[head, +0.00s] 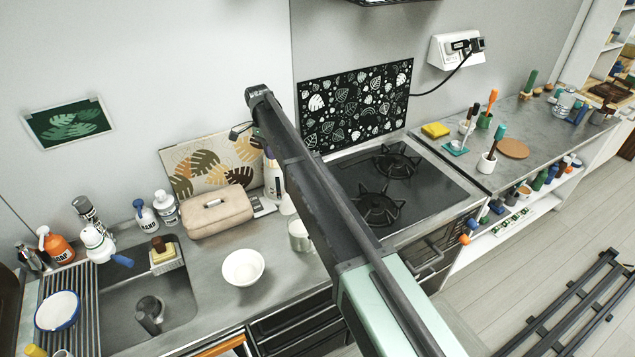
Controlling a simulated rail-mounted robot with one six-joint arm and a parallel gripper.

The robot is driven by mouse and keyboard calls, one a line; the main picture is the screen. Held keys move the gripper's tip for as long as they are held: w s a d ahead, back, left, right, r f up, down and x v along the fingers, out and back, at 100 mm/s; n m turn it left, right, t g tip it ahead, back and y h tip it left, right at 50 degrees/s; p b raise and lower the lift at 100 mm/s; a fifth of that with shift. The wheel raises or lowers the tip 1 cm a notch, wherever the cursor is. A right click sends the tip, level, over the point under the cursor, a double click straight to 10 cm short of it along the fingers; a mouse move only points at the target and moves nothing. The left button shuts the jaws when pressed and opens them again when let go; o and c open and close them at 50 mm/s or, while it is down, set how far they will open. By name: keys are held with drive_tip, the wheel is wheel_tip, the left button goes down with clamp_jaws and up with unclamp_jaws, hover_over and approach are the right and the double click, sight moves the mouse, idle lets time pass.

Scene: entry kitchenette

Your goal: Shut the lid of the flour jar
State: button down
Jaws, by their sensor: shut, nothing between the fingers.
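I cannot pick out the flour jar or its lid for certain. A pale, round canister (300,238) stands on the counter left of the stove, partly hidden by my arm. A clear jar-like container (564,104) stands on the far right counter, too small to tell its contents or lid. My arm crosses the middle of the head view, from the lower right up to a dark joint near the wall. My gripper's fingers do not show; they seem hidden behind the arm.
A white bowl (243,267) and a beige case (218,212) are on the left counter by the sink (180,300). The black stove (415,178) is right of my arm. Utensil pots, including a white one (487,163), stand on the right counter.

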drive_tip(key=a, duration=0.1)
drive_tip(key=b, duration=1)
approach(284, 198)
drive_tip(key=shift+m, duration=0.3)
drive_tip(key=x, duration=0.6)
drive_tip(key=shift+s+d+f, duration=0.1)
drive_tip(key=shift+s+d, duration=0.05)
drive_tip(key=shift+s, duration=0.2)
drive_tip(key=shift+s+d, duration=0.15)
drive_tip(key=shift+s, duration=0.1)
